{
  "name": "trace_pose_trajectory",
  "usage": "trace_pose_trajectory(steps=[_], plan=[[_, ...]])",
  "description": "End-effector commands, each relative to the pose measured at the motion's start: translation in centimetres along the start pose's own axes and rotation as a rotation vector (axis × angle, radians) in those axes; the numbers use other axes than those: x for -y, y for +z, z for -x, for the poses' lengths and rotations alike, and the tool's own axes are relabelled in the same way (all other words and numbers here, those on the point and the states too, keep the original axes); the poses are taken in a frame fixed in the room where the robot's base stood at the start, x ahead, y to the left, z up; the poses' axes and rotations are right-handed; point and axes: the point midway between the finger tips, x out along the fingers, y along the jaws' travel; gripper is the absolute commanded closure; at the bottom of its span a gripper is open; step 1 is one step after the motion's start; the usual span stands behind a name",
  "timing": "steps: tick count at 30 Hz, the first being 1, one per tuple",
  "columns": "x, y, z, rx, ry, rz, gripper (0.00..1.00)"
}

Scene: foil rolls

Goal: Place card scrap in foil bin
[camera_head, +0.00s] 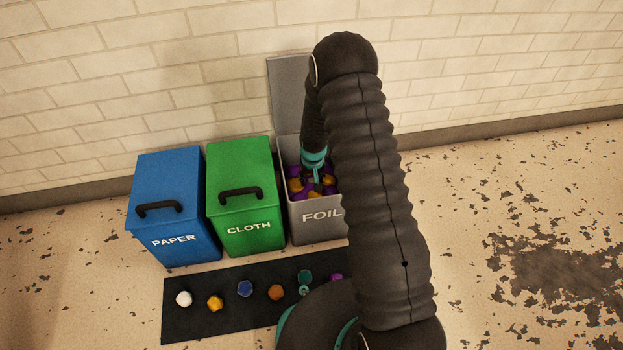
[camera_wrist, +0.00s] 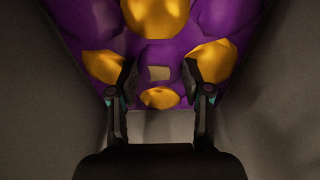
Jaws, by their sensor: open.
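The grey foil bin (camera_head: 300,226) stands with its lid (camera_head: 287,95) up against the wall, and purple and gold foil pieces fill it. My gripper (camera_head: 316,176) is down in the bin's mouth, just above the foil. In the wrist view my gripper (camera_wrist: 160,76) is open, its two fingers apart. A small tan square piece, which looks like the card scrap (camera_wrist: 158,73), lies on the purple foil between the fingertips. It does not look gripped. I cannot make out the scrap in the head view.
A closed blue paper bin (camera_head: 175,205) and closed green cloth bin (camera_head: 243,195) stand left of the foil bin. A black mat (camera_head: 190,325) in front bears several small coloured lumps. My arm hides the foil bin's right side. Grey bin walls (camera_wrist: 50,120) flank my gripper closely.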

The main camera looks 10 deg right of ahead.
Motion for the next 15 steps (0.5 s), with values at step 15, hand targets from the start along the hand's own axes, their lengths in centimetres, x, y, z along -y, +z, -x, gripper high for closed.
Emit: trace_pose_trajectory(steps=[15], plan=[[0.0, -0.1, 9.5, -0.003, 0.001, 0.0, 0.51]])
